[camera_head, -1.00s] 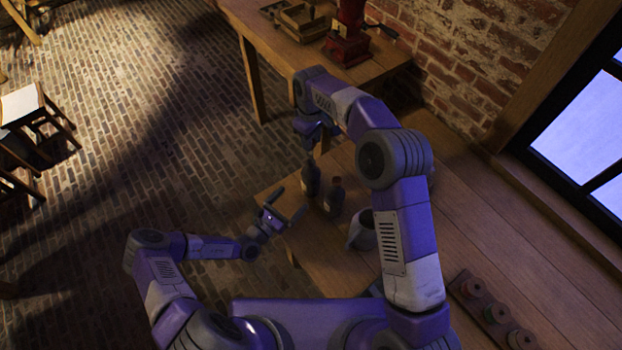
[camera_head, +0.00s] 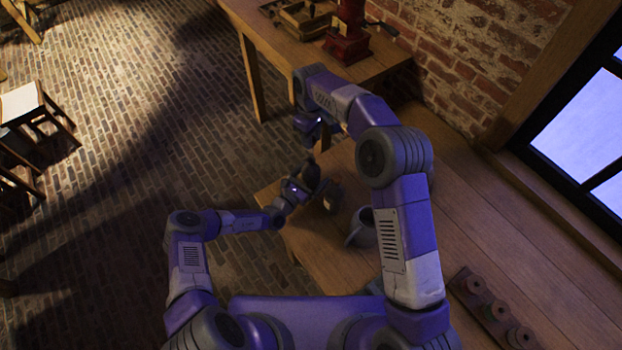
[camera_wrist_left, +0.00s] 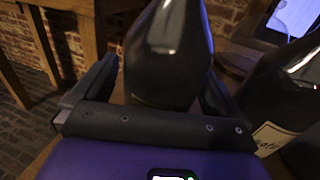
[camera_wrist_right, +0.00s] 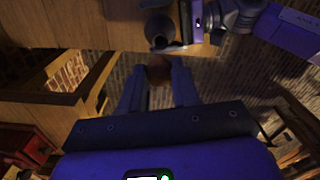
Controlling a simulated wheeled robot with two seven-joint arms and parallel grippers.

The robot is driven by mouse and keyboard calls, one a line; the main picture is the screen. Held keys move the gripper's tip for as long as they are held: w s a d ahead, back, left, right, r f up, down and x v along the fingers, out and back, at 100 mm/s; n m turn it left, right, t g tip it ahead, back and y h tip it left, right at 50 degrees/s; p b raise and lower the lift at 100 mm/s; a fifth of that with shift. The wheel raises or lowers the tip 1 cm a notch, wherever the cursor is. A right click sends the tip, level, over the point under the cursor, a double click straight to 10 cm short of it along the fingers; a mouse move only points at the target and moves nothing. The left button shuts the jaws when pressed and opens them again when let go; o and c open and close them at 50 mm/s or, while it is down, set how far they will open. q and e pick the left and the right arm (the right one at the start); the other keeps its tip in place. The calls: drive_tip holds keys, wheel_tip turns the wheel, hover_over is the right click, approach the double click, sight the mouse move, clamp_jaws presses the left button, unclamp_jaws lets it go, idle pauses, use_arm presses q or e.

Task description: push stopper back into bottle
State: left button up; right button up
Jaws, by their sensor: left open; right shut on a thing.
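A dark bottle (camera_head: 312,172) stands at the near end of the wooden table; it fills the middle of the left wrist view (camera_wrist_left: 168,50). My left gripper (camera_head: 306,184) is open, with one finger on each side of this bottle; contact cannot be told. My right gripper (camera_head: 311,140) is above the bottle, pointing down. It is shut on a small brown thing, likely the stopper (camera_wrist_right: 158,66), at its fingertips in the right wrist view. I cannot tell whether the stopper touches the bottle's mouth.
A second dark bottle (camera_head: 332,196) stands close by; its pale label (camera_wrist_left: 270,137) shows in the left wrist view. A grey jug (camera_head: 362,232) is to the right. A wooden rack (camera_head: 492,308) lies farther right. A red grinder (camera_head: 347,42) stands on the back table.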

use_arm(q)
drive_tip(key=c, duration=1.5)
use_arm(e)
hover_over(311, 160)
drive_tip(key=shift+f, duration=2.5)
drive_tip(key=shift+f, duration=0.9)
drive_tip(key=shift+f, duration=0.7)
drive_tip(key=o, duration=1.1)
drive_tip(key=shift+c, duration=0.2)
drive_tip(key=shift+r, duration=0.15)
